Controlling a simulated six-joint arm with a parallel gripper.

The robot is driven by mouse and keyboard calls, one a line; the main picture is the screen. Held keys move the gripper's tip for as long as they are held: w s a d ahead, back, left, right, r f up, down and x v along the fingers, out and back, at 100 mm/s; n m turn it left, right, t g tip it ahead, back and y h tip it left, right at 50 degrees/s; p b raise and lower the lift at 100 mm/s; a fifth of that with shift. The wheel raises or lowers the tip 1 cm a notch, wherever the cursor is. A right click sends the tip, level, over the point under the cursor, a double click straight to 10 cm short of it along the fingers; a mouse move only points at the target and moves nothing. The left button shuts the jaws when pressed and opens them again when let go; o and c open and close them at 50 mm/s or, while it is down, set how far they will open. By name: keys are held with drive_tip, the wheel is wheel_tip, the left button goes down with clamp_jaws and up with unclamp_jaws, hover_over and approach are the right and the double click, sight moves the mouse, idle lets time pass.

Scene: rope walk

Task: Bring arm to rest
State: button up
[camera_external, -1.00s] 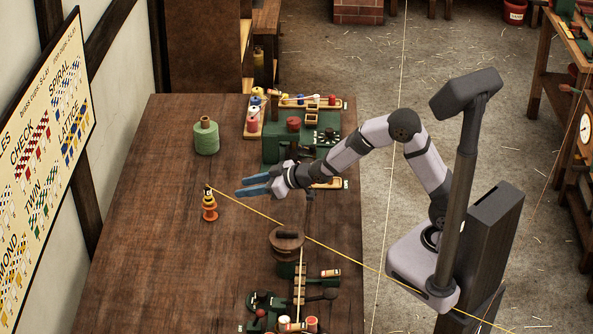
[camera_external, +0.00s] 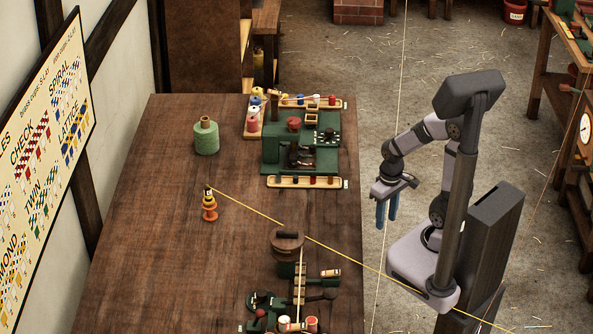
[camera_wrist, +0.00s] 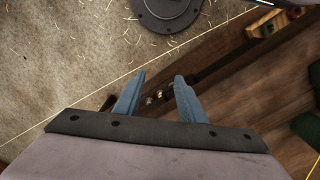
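My gripper (camera_external: 387,212) hangs with its blue fingers pointing down, off the right edge of the wooden table (camera_external: 160,240) and beside my base. In the wrist view, the two blue fingers of my gripper (camera_wrist: 160,96) stand apart with nothing between them. The gripper is open and empty. The arm is folded in close to its column.
A green machine (camera_external: 285,150) with spool trays stands at the table's back right. A green cone of twine (camera_external: 206,137) and an orange spool top (camera_external: 209,207) stand on the table. A yellow cord (camera_external: 260,213) runs from the spool top past my base.

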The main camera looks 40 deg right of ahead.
wheel_tip(320, 180, up, 9)
drive_tip(key=p, duration=0.9)
drive_tip(key=shift+r, duration=0.15)
idle(0.5)
